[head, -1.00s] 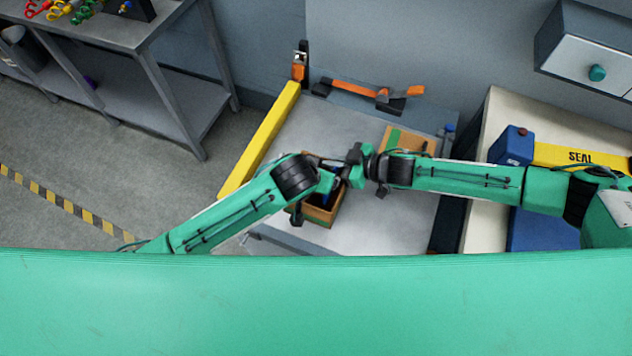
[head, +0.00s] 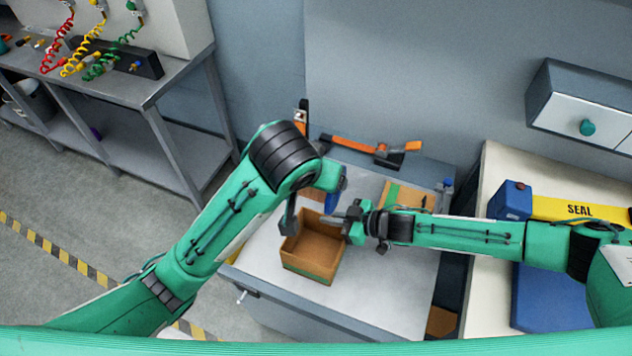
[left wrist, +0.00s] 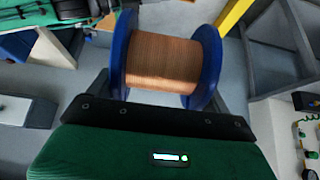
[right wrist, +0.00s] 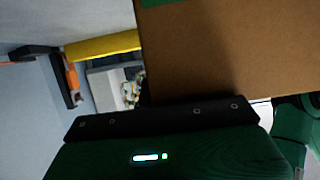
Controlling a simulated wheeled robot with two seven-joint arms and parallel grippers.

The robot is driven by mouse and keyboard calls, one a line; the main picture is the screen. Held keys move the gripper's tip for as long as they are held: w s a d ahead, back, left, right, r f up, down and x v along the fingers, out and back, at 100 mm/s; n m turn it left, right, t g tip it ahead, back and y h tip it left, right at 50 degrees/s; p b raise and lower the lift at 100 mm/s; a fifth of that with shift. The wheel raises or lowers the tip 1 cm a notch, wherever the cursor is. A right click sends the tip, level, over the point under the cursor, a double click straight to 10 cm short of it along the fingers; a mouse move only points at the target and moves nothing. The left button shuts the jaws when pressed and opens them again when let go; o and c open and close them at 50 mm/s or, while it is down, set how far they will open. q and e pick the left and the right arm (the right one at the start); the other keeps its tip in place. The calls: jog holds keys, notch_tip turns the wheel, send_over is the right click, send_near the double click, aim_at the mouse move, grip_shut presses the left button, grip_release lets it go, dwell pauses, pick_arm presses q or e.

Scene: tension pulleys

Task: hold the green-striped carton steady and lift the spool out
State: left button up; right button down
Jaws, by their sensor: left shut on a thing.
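The open brown carton (head: 308,270) stands on the grey worktable with a thin green stripe low on its front; its visible inside looks empty. The spool (head: 333,202), copper winding between blue flanges, is above the carton's back edge, partly hidden by my left arm. My left gripper (head: 312,200) is shut on the spool, which fills the left wrist view (left wrist: 165,62) between the fingers. My right gripper (head: 347,226) is at the carton's right rim. A carton wall (right wrist: 235,50) fills much of the right wrist view; its fingertips are hidden there, so its grip is unclear.
A second brown box (head: 410,196) with a green stripe lies at the table's back right. Orange-and-black clamps (head: 375,152) lie along the back edge. A blue container (head: 511,200) and a yellow SEAL strip (head: 575,209) are on the right bench. A shelf unit (head: 150,95) stands left.

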pick_arm(q)
jog(key=shift+r, duration=0.1)
pick_arm(e)
jog(key=c, duration=1.5)
grip_release()
jog(key=shift+c, duration=0.2)
jog(key=shift+d, duration=0.1)
jog(key=v, duration=1.1)
jog(key=shift+d+r, duration=0.3)
jog(key=shift+s, duration=0.1)
